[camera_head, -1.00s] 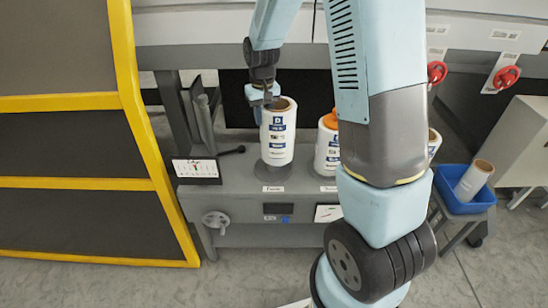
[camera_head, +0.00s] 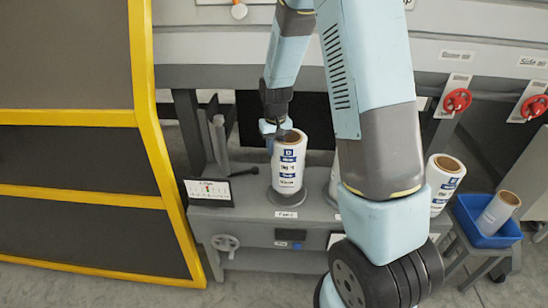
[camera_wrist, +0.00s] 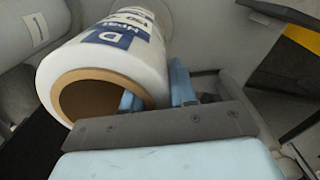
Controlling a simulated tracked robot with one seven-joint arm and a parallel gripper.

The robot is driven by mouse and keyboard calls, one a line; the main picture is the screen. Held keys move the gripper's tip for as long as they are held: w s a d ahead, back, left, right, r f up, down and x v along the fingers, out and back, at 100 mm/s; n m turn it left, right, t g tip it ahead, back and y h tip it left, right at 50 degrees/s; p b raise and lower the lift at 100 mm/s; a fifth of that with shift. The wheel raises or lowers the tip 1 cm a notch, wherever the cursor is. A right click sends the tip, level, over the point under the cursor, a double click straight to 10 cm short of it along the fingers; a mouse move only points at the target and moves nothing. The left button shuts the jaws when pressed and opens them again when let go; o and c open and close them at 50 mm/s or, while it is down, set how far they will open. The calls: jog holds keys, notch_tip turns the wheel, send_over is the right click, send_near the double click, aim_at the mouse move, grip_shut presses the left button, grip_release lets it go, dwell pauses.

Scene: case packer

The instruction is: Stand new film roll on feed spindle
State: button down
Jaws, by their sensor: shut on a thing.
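The white film roll (camera_head: 288,165) with blue print and a brown cardboard core stands upright at the round plate of the feed spindle (camera_head: 287,199). Its base looks at or very near the plate; I cannot tell whether it touches. The spindle post is hidden by the roll. My gripper (camera_head: 281,133) is at the roll's top rim. In the wrist view my gripper (camera_wrist: 157,92) has one finger at the core opening and the other outside, shut on the wall of the roll (camera_wrist: 105,65).
Another white roll (camera_head: 443,182) stands to the right, beyond my arm. A yellow-framed guard (camera_head: 150,130) borders the left. A small sign (camera_head: 208,192) and a dark post stand close left of the roll.

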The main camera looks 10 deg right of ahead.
aim_at(275, 156)
jog(key=shift+f, duration=1.85)
jog(key=c, duration=0.9)
grip_release()
